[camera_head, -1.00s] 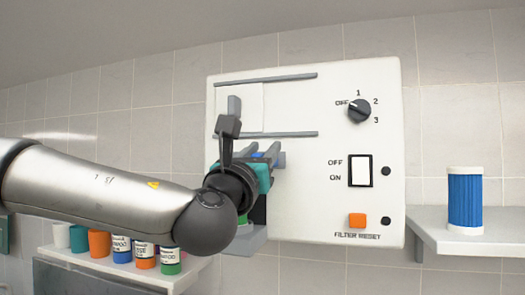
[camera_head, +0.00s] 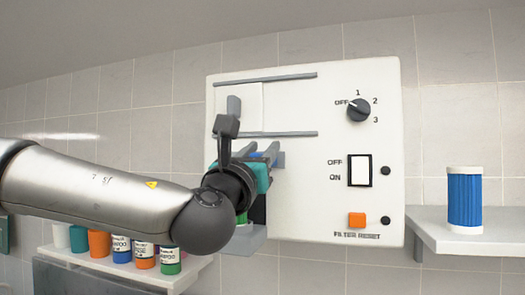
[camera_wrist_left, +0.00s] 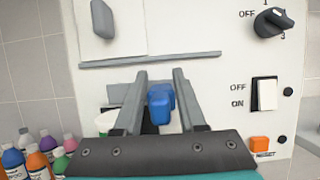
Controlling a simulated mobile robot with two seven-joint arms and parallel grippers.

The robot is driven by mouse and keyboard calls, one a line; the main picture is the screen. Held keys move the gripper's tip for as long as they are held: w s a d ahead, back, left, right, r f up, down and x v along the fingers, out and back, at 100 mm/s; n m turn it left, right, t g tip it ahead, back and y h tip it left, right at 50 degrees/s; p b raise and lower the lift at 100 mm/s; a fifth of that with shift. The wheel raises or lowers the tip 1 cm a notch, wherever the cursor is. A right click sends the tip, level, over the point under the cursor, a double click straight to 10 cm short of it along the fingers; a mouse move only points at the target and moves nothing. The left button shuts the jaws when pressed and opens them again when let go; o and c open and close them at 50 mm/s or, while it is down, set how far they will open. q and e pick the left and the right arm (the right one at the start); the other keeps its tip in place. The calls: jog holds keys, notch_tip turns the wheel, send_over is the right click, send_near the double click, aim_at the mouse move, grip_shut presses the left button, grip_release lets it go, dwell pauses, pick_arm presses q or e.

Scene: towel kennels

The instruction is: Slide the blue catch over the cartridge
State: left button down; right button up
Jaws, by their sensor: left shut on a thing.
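The blue catch (camera_wrist_left: 160,103) sits between the two grey fingers of my left gripper (camera_wrist_left: 160,76) on the front of the white panel. The left gripper is shut on it. In the head view only a little of the catch (camera_head: 256,156) shows past the left gripper (camera_head: 264,149). Behind the hand, a white and green cartridge end (camera_wrist_left: 106,122) shows at the lower left of the catch; most of it is hidden. A blue pleated cartridge (camera_head: 465,201) with white ends stands upright on the right shelf. My right gripper is not in view.
The white panel (camera_head: 320,200) carries a dial (camera_head: 359,110), a white rocker switch (camera_head: 360,171) and an orange button (camera_head: 357,220). Above the hand is a sliding cover (camera_head: 250,106) between two grey rails. Several bottles stand on the lower left shelf (camera_head: 120,273).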

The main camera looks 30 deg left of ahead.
pick_arm(q)
jog(key=a, duration=0.2)
jog(key=s+a, duration=0.1)
jog(key=a, duration=0.1)
jog(key=a+b, duration=0.1)
jog(key=a, duration=0.1)
jog(key=shift+s+r, duration=0.1)
jog(key=shift+s, duration=0.15)
jog(key=c, duration=0.9)
grip_release()
jog(key=shift+o, duration=0.7)
jog(key=shift+a, duration=0.2)
jog(key=shift+d, duration=0.1)
